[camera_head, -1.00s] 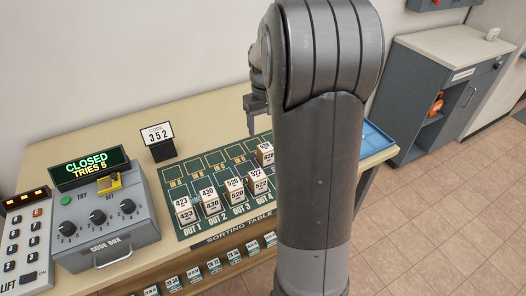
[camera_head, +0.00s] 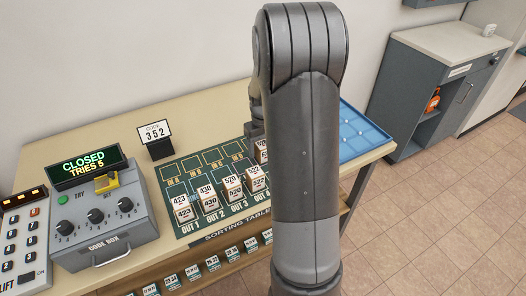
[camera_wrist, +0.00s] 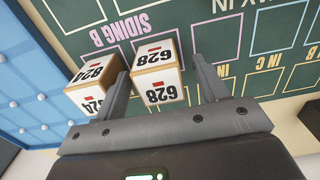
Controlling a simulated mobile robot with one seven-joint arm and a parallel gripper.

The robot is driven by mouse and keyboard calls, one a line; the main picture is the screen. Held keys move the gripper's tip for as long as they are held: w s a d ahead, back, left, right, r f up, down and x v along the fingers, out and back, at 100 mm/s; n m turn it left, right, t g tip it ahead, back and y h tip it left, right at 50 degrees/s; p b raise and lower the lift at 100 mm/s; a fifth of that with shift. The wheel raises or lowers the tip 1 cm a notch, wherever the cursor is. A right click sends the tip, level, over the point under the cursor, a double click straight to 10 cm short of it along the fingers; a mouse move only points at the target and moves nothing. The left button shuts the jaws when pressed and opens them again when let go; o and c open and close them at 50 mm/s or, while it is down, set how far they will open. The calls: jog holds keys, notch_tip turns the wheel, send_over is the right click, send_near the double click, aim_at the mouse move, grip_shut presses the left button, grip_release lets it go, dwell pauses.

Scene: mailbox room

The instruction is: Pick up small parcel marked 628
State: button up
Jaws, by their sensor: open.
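The small parcel marked 628 (camera_wrist: 158,86) is a white and brown box with a red mark, standing on the green sorting mat. In the wrist view it is between the two fingers of my gripper (camera_wrist: 160,66), which is open and not closed on it. The left finger passes between it and a neighbouring parcel marked 824 (camera_wrist: 90,84). In the head view my arm hides most of this area; only a part of my gripper (camera_head: 255,130) shows beside the arm, low over the mat.
Several other numbered parcels stand in a row on the sorting table (camera_head: 70,150), such as 423 (camera_head: 183,211) and 430 (camera_head: 209,203). A blue tray (camera_head: 352,125) is at the right end. The code box (camera_head: 100,225) and a 352 card (camera_head: 156,134) are at left.

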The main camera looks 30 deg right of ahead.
jog(key=c, duration=1.1)
jog(key=shift+r, duration=0.2)
